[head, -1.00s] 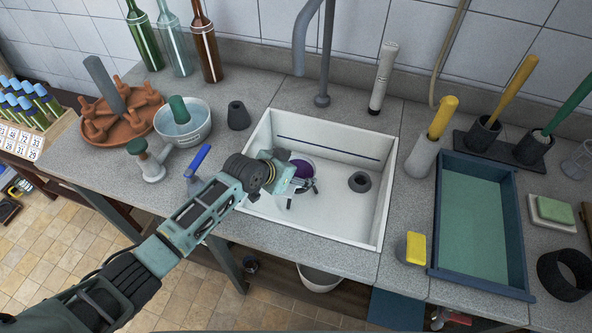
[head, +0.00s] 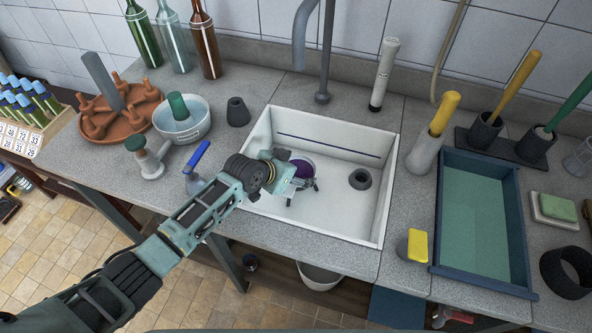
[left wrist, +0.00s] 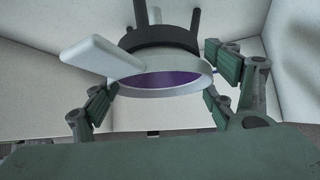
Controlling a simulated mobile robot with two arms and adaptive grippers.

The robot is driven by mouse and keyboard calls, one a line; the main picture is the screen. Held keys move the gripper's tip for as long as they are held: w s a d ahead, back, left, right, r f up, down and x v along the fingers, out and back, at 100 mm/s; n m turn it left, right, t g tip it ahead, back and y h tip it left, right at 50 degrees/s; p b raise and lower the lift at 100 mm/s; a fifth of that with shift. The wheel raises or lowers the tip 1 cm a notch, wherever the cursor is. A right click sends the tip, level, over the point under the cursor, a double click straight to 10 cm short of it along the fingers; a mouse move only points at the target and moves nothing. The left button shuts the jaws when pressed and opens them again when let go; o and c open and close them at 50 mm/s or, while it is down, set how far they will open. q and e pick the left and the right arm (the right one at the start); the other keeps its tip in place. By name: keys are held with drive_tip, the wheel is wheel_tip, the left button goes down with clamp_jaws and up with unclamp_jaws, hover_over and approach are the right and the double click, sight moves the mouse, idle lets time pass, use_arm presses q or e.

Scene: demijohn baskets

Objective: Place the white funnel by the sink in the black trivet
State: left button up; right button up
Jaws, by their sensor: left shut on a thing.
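The white funnel (head: 302,164), purple inside, is at the left part of the sink (head: 375,232), under my left gripper (head: 302,191). In the left wrist view the funnel (left wrist: 165,81) shows its white rim and a flat white tab to the left. Behind the rim is the black trivet (left wrist: 162,37), a dark ring with legs, and the funnel appears to be within it; how fully it sits there I cannot tell. The fingers of my left gripper (left wrist: 160,100) are on both sides of the funnel, shut on it. My right gripper is not in view.
A blue-rimmed tray (head: 483,285) and a yellow-topped sponge (head: 417,246) are to the right. The sink's right half is mostly clear.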

use_arm(q)
drive_tip(key=o, duration=1)
drive_tip(key=shift+o, duration=0.2)
drive_tip(key=shift+a+r, duration=0.1)
drive_tip(key=v, duration=1.1)
drive_tip(key=shift+s+a+r, duration=0.15)
drive_tip(key=shift+s+r, duration=0.05)
drive_tip(key=shift+r, duration=0.1)
